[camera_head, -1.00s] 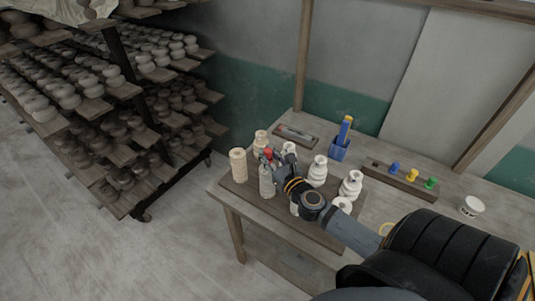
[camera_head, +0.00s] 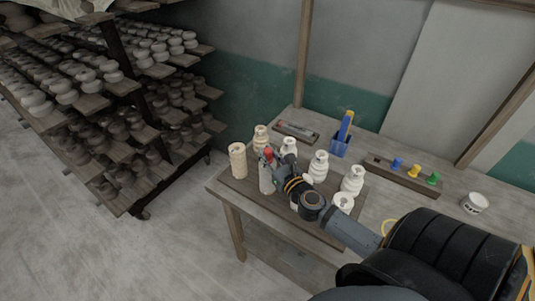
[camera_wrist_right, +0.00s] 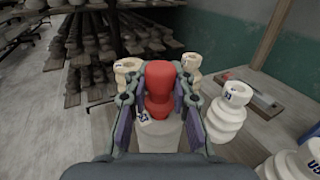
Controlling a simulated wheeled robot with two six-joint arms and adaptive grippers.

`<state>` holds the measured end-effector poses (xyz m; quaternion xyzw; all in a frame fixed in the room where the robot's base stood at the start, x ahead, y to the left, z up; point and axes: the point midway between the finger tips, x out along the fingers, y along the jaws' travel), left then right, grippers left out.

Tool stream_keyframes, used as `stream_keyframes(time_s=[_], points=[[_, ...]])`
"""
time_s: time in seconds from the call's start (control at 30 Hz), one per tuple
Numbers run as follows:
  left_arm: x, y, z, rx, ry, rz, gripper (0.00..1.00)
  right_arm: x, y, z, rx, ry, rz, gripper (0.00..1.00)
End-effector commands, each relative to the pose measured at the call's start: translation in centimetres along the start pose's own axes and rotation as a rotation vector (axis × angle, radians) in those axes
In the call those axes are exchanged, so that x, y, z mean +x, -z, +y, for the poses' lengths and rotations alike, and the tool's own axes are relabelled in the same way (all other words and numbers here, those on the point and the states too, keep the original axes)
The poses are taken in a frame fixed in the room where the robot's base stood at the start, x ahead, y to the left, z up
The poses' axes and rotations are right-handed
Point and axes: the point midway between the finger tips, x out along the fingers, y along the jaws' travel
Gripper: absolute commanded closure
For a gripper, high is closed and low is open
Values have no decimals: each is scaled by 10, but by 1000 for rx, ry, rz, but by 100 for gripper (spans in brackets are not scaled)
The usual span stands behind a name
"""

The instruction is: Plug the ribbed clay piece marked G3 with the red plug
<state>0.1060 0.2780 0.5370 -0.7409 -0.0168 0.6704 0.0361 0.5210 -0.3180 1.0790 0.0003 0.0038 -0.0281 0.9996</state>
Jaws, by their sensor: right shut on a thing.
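The red plug (camera_head: 268,153) is held upright between the fingers of my right gripper (camera_head: 270,161). In the right wrist view the red plug (camera_wrist_right: 160,88) stands at the top of a pale clay piece (camera_wrist_right: 160,138), with the right gripper's fingers (camera_wrist_right: 159,100) on both sides of it. The label on this piece is partly covered and seems to read G3. The same clay piece (camera_head: 266,181) stands upright on the board in the head view. I cannot tell how far the plug sits in its opening. My left gripper is not in view.
Several other clay pieces stand close around on the dark board (camera_head: 240,190), one of them (camera_wrist_right: 231,112) just right of the gripper. Behind are a tool tray (camera_head: 296,132), a blue holder (camera_head: 340,146) and a plug rack (camera_head: 400,178). A white cup (camera_head: 475,203) stands at right.

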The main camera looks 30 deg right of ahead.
Motion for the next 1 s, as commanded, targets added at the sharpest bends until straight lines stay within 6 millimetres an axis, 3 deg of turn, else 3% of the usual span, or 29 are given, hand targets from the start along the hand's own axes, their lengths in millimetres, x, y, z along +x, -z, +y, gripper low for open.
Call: stream_keyframes(time_s=[0.47,0.5,0.7,1.0], points=[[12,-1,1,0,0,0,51,0,13,0,1,0,0,100],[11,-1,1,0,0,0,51,0,12,0,1,0,0,76],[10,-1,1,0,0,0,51,0,12,0,1,0,0,50],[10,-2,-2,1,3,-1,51,-2,12,0,-1,0,1,50]])
